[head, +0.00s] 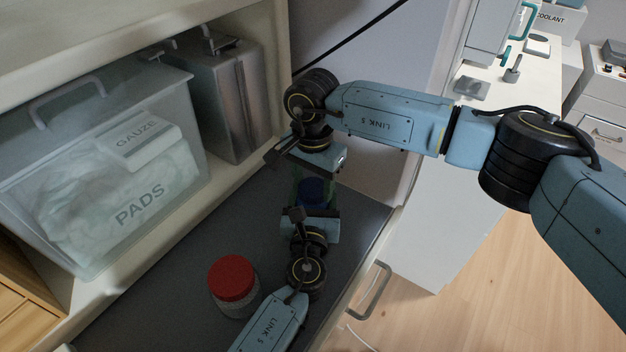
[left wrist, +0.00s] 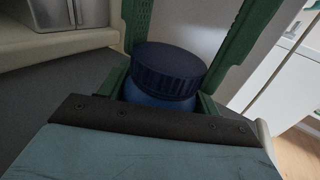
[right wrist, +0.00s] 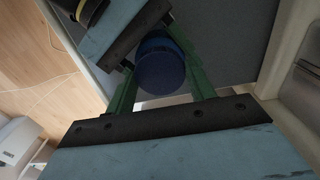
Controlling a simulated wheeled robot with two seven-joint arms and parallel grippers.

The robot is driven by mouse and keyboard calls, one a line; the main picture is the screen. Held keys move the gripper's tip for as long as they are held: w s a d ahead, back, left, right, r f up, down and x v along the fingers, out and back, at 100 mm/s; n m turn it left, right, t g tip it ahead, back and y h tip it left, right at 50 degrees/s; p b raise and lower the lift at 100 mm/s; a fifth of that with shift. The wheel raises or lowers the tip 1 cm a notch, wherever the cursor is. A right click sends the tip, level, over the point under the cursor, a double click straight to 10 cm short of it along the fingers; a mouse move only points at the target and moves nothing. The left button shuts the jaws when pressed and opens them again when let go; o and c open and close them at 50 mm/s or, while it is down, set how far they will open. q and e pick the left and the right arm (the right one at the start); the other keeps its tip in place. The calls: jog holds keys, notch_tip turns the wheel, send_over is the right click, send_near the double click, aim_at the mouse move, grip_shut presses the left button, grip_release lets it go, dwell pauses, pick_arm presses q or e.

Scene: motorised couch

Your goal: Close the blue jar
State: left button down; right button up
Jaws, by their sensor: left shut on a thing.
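I cannot tell whether the lid is tight. My left gripper (head: 314,207) is shut on the jar body, a green finger on each side. My right gripper (head: 316,176) reaches in from the opposite side. Its green fingers (right wrist: 162,85) stand apart on either side of the lid, open.
A red-lidded jar (head: 233,285) stands in the drawer near my left arm. A clear bin of pads (head: 60,215) and a metal case (head: 222,100) stand on the shelf at left. The drawer front with its handle (head: 372,292) is at right.

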jog(key=shift+c, duration=1.3)
jog(key=m, duration=0.4)
jog(key=shift+m, duration=0.4)
jog(key=o, duration=1.1)
jog(key=shift+o, duration=0.2)
notch_tip(320, 180, up, 12)
